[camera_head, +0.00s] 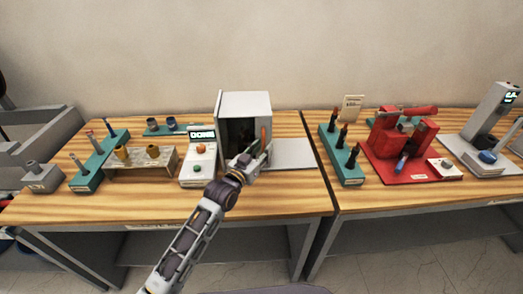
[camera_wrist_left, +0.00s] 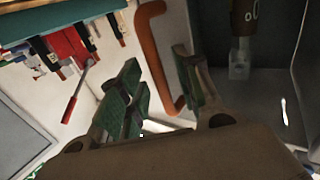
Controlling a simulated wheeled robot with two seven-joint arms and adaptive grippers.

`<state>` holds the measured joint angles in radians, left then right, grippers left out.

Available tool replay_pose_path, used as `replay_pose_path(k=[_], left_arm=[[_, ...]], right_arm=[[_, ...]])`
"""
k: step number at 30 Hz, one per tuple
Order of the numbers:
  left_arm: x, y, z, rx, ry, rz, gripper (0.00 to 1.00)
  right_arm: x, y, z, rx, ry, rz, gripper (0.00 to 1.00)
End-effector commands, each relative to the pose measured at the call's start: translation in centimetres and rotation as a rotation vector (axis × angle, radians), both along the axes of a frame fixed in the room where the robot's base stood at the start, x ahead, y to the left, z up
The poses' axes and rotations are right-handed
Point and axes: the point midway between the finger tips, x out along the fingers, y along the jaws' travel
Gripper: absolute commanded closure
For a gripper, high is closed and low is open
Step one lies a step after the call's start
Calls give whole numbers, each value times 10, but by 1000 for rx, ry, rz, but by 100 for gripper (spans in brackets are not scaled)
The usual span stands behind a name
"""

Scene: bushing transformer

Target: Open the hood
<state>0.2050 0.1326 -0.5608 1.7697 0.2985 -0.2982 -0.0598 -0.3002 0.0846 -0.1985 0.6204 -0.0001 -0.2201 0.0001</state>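The hood (camera_head: 246,103) is a light grey box on the left table, with a dark interior showing at its front. An orange bar handle (camera_head: 264,133) is at its right front; it also shows large in the left wrist view (camera_wrist_left: 157,62). My left gripper (camera_head: 250,160) is in front of the hood, at the handle. In the left wrist view its two green-padded fingers (camera_wrist_left: 158,95) are spread apart, with the handle's lower part between them and a gap visible on the left side. Whether a finger touches the handle cannot be told. My right gripper is out of view.
A white device with a display (camera_head: 200,160) stands close left of the hood. A flat white plate (camera_head: 292,153) lies to its right. Teal racks (camera_head: 341,158) and a red fixture (camera_head: 403,150) are on the right table. The front strip of the left table is clear.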

Motion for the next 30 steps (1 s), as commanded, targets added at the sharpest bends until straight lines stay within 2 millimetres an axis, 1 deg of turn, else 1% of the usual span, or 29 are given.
replay_pose_path(k=[4, 12, 30], left_arm=[[0, 0, 0, 0, 0, 0, 66], [0, 0, 0, 0, 0, 0, 100], [0, -2, 1, 0, 0, 0, 100]], right_arm=[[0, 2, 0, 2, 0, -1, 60], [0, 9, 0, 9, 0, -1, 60], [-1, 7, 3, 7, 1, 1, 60]])
